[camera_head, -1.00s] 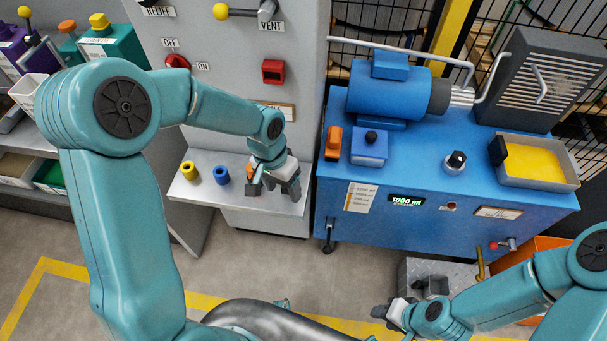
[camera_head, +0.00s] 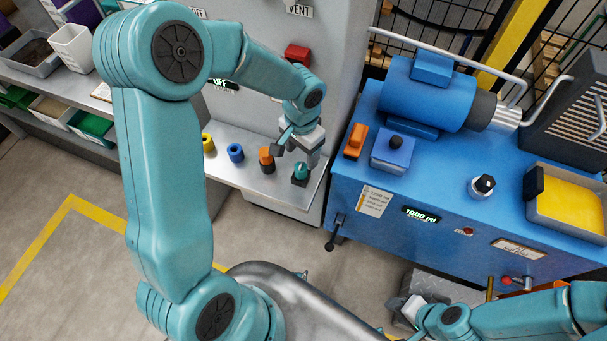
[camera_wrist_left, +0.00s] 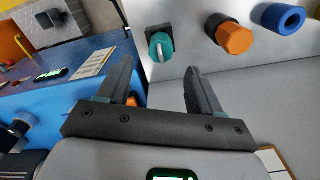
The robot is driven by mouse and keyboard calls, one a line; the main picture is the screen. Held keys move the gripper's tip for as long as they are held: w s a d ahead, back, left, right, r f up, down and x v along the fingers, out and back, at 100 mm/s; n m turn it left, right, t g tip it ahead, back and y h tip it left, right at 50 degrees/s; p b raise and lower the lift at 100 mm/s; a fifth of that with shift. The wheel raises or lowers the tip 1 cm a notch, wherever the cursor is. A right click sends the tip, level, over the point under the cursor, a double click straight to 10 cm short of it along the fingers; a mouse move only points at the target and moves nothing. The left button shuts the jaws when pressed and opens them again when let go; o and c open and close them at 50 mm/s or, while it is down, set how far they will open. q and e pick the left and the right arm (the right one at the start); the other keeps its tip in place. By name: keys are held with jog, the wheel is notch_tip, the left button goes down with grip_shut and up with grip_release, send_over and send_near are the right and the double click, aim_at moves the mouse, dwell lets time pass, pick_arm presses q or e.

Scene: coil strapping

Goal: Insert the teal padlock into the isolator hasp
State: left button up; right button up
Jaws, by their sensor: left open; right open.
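The teal padlock (camera_head: 300,173) stands at the right end of the light ledge, on a dark base. In the left wrist view the padlock (camera_wrist_left: 160,45) shows a pale metal part and lies beyond the fingertips, between their lines. My left gripper (camera_head: 296,153) is open and empty just above and behind it, apart from it; it also shows in the left wrist view (camera_wrist_left: 160,75). A red fitting (camera_head: 296,54) sits on the grey cabinet face; I cannot tell whether it is the isolator hasp. My right gripper (camera_head: 408,309) is low at the right, its fingers unclear.
An orange piece (camera_head: 266,159), a blue one (camera_head: 235,153) and a yellow one (camera_head: 208,143) stand left of the padlock on the ledge (camera_head: 250,180). The blue power unit (camera_head: 345,180) stands close to the right.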

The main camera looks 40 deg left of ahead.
aim_at(301, 166)
pick_arm(q)
notch_tip(301, 166, down, 7)
jog(key=shift+s+a+r, duration=0.1)
jog(key=shift+r, duration=0.1)
jog(key=shift+f, duration=0.5)
jog(key=c, duration=1.1)
